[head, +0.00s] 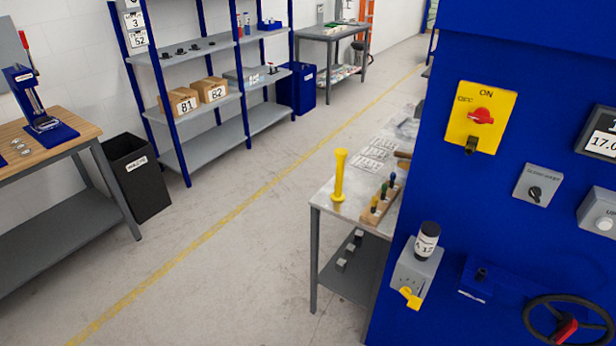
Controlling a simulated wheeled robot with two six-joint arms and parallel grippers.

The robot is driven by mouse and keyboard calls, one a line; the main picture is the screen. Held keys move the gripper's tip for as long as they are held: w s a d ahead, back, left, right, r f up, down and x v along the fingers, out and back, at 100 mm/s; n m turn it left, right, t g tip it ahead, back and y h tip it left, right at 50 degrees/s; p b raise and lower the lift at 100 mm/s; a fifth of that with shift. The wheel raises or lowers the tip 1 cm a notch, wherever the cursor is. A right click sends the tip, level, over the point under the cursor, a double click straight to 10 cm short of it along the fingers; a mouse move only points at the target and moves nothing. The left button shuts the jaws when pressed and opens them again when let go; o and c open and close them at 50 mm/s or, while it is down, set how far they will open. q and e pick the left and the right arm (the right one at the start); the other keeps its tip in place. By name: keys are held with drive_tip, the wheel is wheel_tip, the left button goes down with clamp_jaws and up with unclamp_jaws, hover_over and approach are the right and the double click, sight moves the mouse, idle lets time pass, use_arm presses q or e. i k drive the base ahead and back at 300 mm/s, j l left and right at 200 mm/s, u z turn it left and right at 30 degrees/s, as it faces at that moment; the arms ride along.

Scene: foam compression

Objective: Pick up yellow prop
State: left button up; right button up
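The yellow prop (339,176) stands upright on the near left corner of a grey metal table (326,196) in the head view. It is a slim post with a wider top and a wider foot. Nothing touches it, and all of its front side shows. Neither of my grippers is in the head view.
A large blue machine (480,205) with switches, a red-handled wheel (566,328) and a canister (427,240) covers the right. A wooden rack with coloured-handled tools (380,203) stands beside the prop. Shelves (190,130), a black bin (137,178) and a workbench (60,148) are left; the floor between is clear.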

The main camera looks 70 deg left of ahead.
sight(341, 153)
drive_tip(key=u, duration=2.3)
drive_tip(key=i+l+u, duration=0.2)
drive_tip(key=i+l, duration=0.4)
drive_tip(key=i+j, duration=0.05)
